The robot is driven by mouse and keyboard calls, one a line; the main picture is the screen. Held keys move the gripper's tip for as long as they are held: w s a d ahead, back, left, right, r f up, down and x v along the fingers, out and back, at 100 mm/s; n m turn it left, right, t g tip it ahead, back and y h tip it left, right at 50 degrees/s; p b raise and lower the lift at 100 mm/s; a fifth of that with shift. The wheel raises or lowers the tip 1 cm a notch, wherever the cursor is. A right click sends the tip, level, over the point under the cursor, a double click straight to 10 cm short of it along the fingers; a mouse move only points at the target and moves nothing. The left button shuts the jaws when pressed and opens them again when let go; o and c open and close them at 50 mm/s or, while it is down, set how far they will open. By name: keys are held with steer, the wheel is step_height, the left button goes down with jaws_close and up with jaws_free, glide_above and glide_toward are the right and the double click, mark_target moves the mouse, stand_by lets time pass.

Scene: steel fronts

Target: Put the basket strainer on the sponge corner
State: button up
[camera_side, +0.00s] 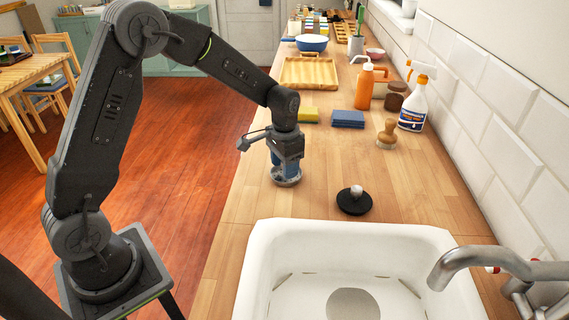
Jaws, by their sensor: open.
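The basket strainer (287,182) looks like a round silver metal piece and sits on the wooden counter at its left side, just behind the sink. My gripper (285,169) points down right over it, with blue parts between or at the fingers. The jaws are open. The fingers partly hide the strainer, and I cannot tell whether they touch it. A yellow sponge (306,114) and a stack of blue sponges or cloths (347,119) lie farther back on the counter, with bare wood between them and my gripper.
A black disc with a pale knob (354,201) lies right of my gripper. The white sink (258,262) and its tap (470,258) are in front. A wooden brush (387,134), spray bottle (414,103) and orange bottle (365,87) stand along the wall. A wooden tray (309,74) lies behind the sponges.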

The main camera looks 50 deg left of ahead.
step_height(320, 180, up, 12)
steer(key=s+d+r+t, duration=0.2)
steer(key=s+r, duration=0.1)
steer(key=s, duration=0.5)
steer(key=s+d+r+n+t, duration=0.1)
steer(key=s+r, duration=0.3)
steer(key=s, duration=0.5)
steer(key=shift+s+d+r+t, duration=0.15)
steer(key=shift+d+r+t, duration=0.15)
steer(key=shift+d+t, duration=0.3)
steer(key=shift+o, duration=0.2)
steer(key=s+d+f+t, duration=0.1)
steer(key=s, duration=0.5)
steer(key=shift+s+f+n, duration=0.25)
steer(key=shift+f+n, duration=0.15)
steer(key=shift+o, duration=0.3)
steer(key=shift+s+f, duration=0.1)
steer(key=shift+s, duration=0.1)
